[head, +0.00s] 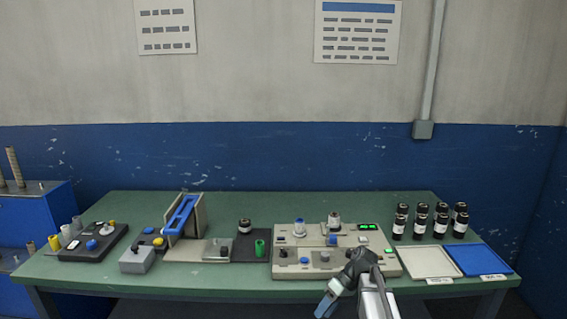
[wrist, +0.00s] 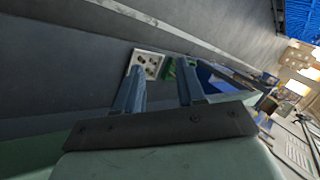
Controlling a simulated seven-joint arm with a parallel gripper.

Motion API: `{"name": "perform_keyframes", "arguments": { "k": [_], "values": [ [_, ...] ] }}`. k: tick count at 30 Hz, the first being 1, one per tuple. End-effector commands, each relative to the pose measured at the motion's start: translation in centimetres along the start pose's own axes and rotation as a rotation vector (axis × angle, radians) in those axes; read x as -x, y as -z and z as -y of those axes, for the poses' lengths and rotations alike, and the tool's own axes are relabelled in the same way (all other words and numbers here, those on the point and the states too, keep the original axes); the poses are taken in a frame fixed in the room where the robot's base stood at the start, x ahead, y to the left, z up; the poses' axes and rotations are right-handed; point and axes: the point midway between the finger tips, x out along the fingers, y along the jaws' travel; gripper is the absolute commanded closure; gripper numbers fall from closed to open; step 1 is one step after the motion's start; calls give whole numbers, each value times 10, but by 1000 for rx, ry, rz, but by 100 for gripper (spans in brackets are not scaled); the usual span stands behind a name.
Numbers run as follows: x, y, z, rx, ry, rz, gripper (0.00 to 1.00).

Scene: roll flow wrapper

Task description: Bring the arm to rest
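My gripper (head: 327,304) hangs in front of the table's front edge in the head view, below the beige control panel (head: 288,268). Its blue-grey fingers point down and to the left. In the wrist view the two fingers of my gripper (wrist: 160,68) stand apart with nothing held between them, so it is open and empty. My arm's dark wrist joint covers part of the panel's front right.
The green table (head: 140,207) holds a blue-armed fixture (head: 181,215), a grey box (head: 138,260), a green cylinder (head: 260,248), a beige tray (head: 425,262), a blue tray (head: 478,260) and several dark jars (head: 420,222). A blue cabinet (head: 40,215) stands left.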

Motion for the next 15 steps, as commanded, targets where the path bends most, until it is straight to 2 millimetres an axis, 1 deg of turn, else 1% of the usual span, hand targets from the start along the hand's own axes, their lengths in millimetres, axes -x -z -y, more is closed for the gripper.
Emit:
{"name": "perform_keyframes", "arguments": {
  "k": [1, 3, 8, 15],
  "values": [
    [-19, -14, -4, -34, 1, 13, 61],
    [-41, -28, -11, -80, -6, 32, 61],
    [-90, -61, -25, -188, -33, 83, 61],
    [-159, -116, -39, -336, -87, 163, 61]
  ]
}}
